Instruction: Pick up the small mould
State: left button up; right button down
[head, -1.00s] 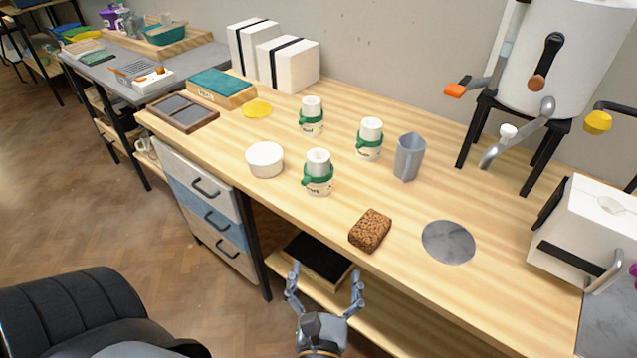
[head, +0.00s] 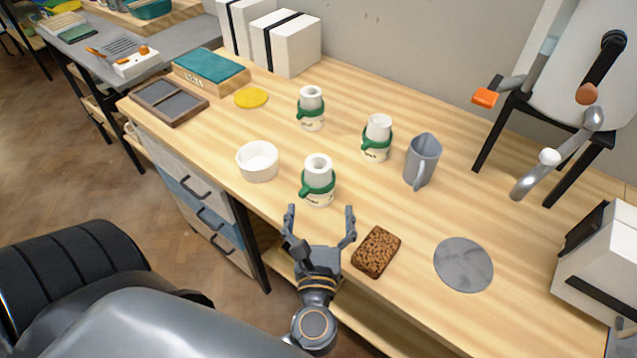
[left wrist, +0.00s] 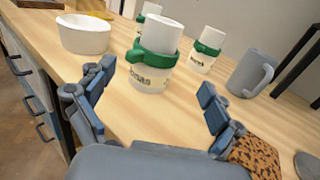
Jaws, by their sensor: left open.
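Three white, mould-like pieces with green bands stand upright on the wooden bench. The nearest banded mould (head: 318,188) is just beyond my left gripper (head: 321,212); the others are the back-left mould (head: 311,116) and the right mould (head: 376,146). They look close in size, so I cannot tell which is meant as small. In the left wrist view the nearest mould (left wrist: 150,78) stands ahead between the open fingers, apart from them, with partly readable lettering. My left gripper is open and empty at the bench's front edge. My right gripper is not in view.
A white bowl (head: 258,164) stands left of the nearest mould. A brown sponge (head: 376,252) lies close to the gripper's right. A grey jug (head: 422,162), a grey disc (head: 463,264) and a yellow disc (head: 251,98) are also on the bench (head: 440,215).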

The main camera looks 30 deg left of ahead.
aim_at(320, 192)
pick_arm(q)
jog(key=x, duration=0.3)
jog(key=shift+w+a+p, duration=0.3)
jog(key=shift+w+p, duration=0.1)
jog(key=shift+w, duration=0.1)
jog(key=p+x, duration=0.1)
jog(key=x, duration=0.3)
jog(key=shift+a+r+p, duration=0.2)
jog(key=shift+a+p, duration=0.15)
jog(key=shift+w+a+f, duration=0.1)
jog(key=shift+w+a, duration=0.05)
jog(key=shift+w, duration=0.15)
jog(key=shift+s, duration=0.1)
jog(key=shift+c, duration=0.7)
jog(key=c, duration=1.1)
jog(key=shift+c, duration=0.6)
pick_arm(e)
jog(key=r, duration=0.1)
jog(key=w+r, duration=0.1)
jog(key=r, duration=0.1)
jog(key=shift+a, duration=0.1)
